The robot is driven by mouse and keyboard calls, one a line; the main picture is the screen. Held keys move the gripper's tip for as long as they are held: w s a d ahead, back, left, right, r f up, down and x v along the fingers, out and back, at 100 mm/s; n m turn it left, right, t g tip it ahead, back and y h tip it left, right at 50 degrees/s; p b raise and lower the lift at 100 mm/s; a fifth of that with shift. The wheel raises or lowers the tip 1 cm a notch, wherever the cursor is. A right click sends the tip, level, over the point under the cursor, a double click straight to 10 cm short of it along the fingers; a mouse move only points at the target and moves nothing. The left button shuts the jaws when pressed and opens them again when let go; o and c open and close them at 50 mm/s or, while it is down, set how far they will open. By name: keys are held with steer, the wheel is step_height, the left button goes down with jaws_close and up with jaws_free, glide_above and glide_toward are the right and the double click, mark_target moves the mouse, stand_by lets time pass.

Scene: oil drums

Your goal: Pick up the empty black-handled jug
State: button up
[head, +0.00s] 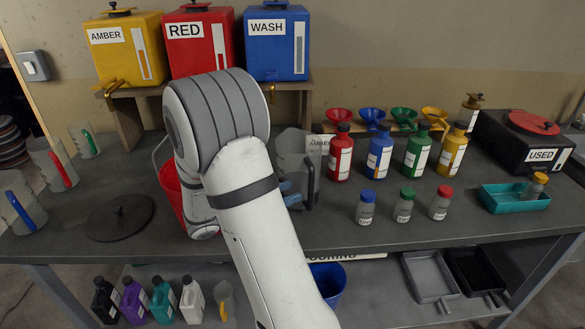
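The black-handled jug (291,149) is a clear grey measuring jug near the middle of the bench, just right of my arm. Its black handle (310,184) faces the front right. I see no coloured liquid in it. My gripper (290,195) is mostly hidden behind my own forearm. Only two blue-grey finger parts show, at the jug's lower front, left of the handle. They overlap the jug in the picture; I cannot tell whether they touch it or are closed on it. The jug looks upright, and its base is partly hidden.
Jugs with blue (21,212), red (62,169) and green (89,144) handles stand left. A dark round disc (120,217) lies nearby. A red bucket (171,181) is behind my arm. Capped bottles (340,157) and small jars (404,206) stand right. A teal tray (514,198) is far right.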

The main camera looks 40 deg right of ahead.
mark_target(300, 173)
steer(key=shift+n+h, duration=0.3)
steer(key=d+p, duration=0.1)
steer(key=d, duration=0.6)
steer(key=shift+s+d+p, duration=0.15)
steer(key=shift+d+p, duration=0.15)
steer(key=shift+d, duration=0.1)
jaws_close()
stand_by(0.8)
